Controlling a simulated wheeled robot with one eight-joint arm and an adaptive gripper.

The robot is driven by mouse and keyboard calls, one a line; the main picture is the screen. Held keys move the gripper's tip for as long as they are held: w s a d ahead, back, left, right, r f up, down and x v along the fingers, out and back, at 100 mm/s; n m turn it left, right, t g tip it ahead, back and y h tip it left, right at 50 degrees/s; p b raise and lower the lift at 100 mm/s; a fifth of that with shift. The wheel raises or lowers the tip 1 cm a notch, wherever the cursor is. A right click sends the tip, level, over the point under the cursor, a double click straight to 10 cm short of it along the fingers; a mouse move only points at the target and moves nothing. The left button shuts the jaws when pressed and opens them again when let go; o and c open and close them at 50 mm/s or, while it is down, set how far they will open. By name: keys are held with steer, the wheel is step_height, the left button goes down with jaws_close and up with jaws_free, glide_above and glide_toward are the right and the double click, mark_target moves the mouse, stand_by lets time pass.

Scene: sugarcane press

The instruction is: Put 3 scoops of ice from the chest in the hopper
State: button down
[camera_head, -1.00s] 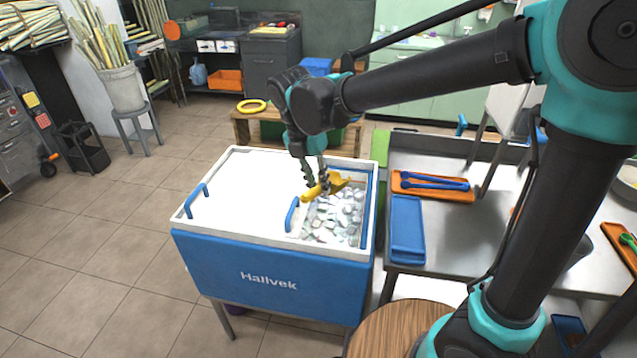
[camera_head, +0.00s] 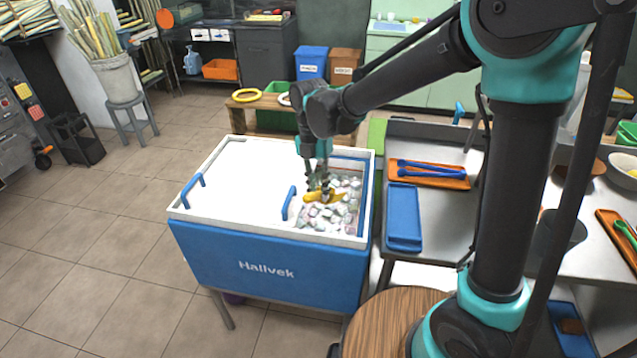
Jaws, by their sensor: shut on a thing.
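The blue and white ice chest (camera_head: 269,268) stands in the middle, with its right part uncovered. Ice cubes (camera_head: 335,214) lie in that opening. A white lid with blue handles (camera_head: 232,182) covers the left part. My gripper (camera_head: 323,189) is over the opening, shut on a yellow scoop (camera_head: 322,197). The scoop is low, at or just above the ice; I cannot tell whether it touches or holds any. I cannot make out the hopper in this view.
To the right is a metal counter with a blue tray (camera_head: 404,230) and an orange tray (camera_head: 431,174) holding blue tongs. A round wooden stool (camera_head: 388,322) stands in front. A wooden bench with a yellow ring (camera_head: 247,95) is behind.

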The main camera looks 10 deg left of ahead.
steer(key=shift+w+a+f+x, duration=0.3)
steer(key=shift+w+a+x, duration=0.6)
steer(key=shift+x, duration=4.45)
steer(key=shift+w+d, duration=0.9)
steer(key=shift+w, duration=1.65)
steer(key=shift+t, duration=0.7)
steer(key=shift+s+a+r, duration=0.15)
steer(key=shift+s+r, duration=0.25)
steer(key=shift+r, duration=1.95)
steer(key=shift+s+a+r, duration=0.1)
steer(key=shift+s+r, duration=0.3)
steer(key=shift+r, duration=1.95)
steer(key=shift+s+a+r, duration=0.15)
steer(key=shift+s+r, duration=0.25)
steer(key=shift+r, duration=1.95)
steer(key=shift+s+r, duration=0.15)
steer(key=shift+r, duration=0.15)
steer(key=shift+s+a+r+t+h, duration=0.25)
steer(key=shift+s+r+t+h, duration=0.1)
steer(key=shift+s+r+t, duration=0.35)
steer(key=shift+s+a+r+t+h, duration=0.25)
steer(key=shift+s+r+t+h, duration=0.1)
steer(key=shift+s+r+t, duration=0.45)
steer(key=shift+s+f, duration=0.1)
steer(key=shift+f, duration=0.15)
steer(key=c, duration=2.1)
jaws_free()
jaws_close()
